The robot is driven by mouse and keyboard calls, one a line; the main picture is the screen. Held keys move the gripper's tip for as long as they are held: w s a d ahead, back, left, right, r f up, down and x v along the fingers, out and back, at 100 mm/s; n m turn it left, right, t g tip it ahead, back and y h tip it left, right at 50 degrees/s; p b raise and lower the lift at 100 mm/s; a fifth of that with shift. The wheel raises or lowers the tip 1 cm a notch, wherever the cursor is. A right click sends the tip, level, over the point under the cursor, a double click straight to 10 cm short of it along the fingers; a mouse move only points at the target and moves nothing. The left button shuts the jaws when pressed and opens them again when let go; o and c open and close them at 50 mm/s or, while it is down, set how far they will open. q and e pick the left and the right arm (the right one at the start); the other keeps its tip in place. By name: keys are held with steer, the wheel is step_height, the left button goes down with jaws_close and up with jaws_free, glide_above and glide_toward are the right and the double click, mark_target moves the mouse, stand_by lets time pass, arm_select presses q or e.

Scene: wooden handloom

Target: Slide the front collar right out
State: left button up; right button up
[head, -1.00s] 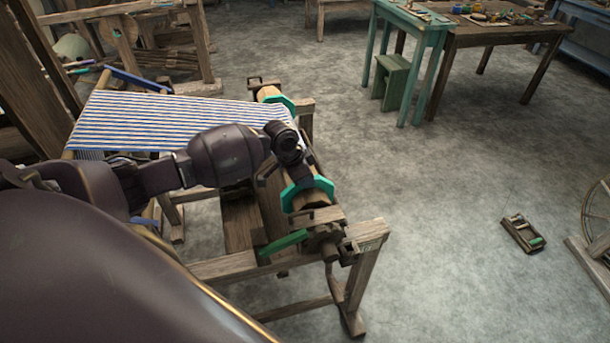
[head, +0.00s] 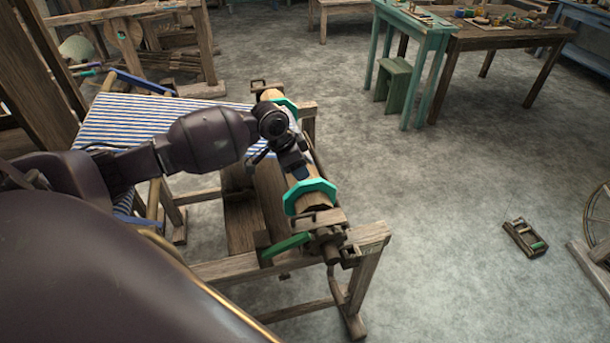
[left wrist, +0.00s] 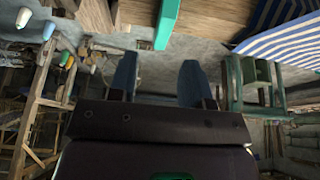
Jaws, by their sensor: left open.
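The front collar (head: 310,197) is a teal octagonal ring around the near end of the loom's wooden roller (head: 316,208), close to the front frame post. A second teal collar (head: 289,105) sits at the roller's far end. My left gripper (head: 297,170) is over the roller, just on the far side of the front collar. In the left wrist view its two blue-grey fingers (left wrist: 157,80) are apart with nothing between them. A teal edge (left wrist: 167,22) shows beyond them there, beside wood. Whether the gripper touches the collar is unclear. My right gripper is out of view.
Striped cloth (head: 150,120) stretches left from the roller, partly hidden by my left arm. A green lever (head: 287,245) and the loom frame (head: 365,240) stand in front of the collar. Floor to the right is clear up to a small wooden object (head: 523,238).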

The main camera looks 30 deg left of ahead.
arm_select(q)
steer(key=shift+v, duration=1.85)
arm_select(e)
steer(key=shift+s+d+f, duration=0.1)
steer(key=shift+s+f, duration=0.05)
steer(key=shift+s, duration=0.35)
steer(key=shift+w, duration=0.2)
